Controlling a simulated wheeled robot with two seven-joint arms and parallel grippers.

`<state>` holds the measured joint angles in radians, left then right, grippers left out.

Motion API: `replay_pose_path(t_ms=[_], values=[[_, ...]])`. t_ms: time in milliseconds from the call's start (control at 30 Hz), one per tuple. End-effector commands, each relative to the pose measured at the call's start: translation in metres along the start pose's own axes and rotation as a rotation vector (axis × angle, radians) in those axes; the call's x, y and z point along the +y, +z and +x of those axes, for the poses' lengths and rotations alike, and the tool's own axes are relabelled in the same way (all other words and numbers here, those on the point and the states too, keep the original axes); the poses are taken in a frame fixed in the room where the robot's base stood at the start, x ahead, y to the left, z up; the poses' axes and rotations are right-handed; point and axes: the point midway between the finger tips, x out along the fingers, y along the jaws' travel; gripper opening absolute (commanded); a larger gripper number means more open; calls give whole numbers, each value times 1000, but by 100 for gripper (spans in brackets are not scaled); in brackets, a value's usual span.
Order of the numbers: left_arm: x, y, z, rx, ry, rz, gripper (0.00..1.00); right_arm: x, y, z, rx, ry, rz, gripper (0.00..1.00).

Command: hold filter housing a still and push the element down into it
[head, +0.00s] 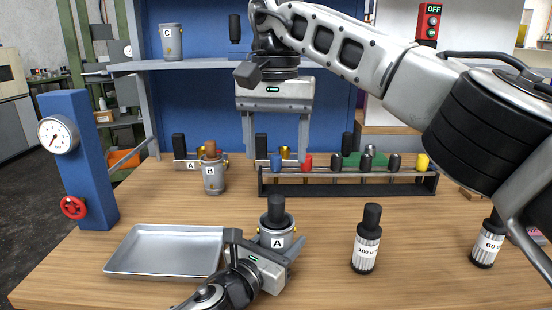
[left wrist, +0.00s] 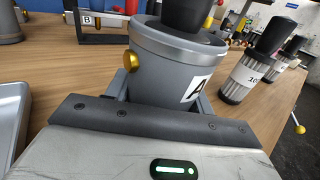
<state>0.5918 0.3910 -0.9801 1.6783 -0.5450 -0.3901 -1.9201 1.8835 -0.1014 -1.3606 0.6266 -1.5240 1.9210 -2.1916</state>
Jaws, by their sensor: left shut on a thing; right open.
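Filter housing A (head: 277,241) is a grey cup with brass fittings and an "A" label, upright on the table front centre. A black element handle (head: 276,209) stands upright out of its top; how deep the element sits is hidden. My left gripper (head: 262,252) is shut around housing A from the front left. In the left wrist view, housing A (left wrist: 165,75) fills the space between the fingers, with the black handle (left wrist: 187,12) above it. My right gripper (head: 275,135) is open and empty, pointing down, appearing above and behind the housing in the head view.
A metal tray (head: 165,252) lies left of housing A. Black-topped elements stand to the right, labelled 100 (head: 367,240) and 60 (head: 488,243). Housing B (head: 213,175) and a rack of coloured pieces (head: 350,184) stand behind. A gauge post (head: 75,160) is at left. Housing C (head: 171,42) is shelved.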

Motion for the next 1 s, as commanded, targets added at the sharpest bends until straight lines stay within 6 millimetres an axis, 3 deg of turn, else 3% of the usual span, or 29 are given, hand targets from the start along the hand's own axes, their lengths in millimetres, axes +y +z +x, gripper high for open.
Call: replay_pose_path(t_ms=[333,367,433,767,1000], values=[[0,0,0,-1,0,1,26,0,0,0,0,0,-1,65],[0,0,0,-1,0,1,61,0,0,0,0,0,-1,65],[0,0,0,-1,0,1,78,0,0,0,0,0,-1,65],[0,0,-3,0,0,0,78,0,0,0,0,0,-1,65],[0,-2,-41,2,0,2,78,0,0,0,0,0,-1,65]])
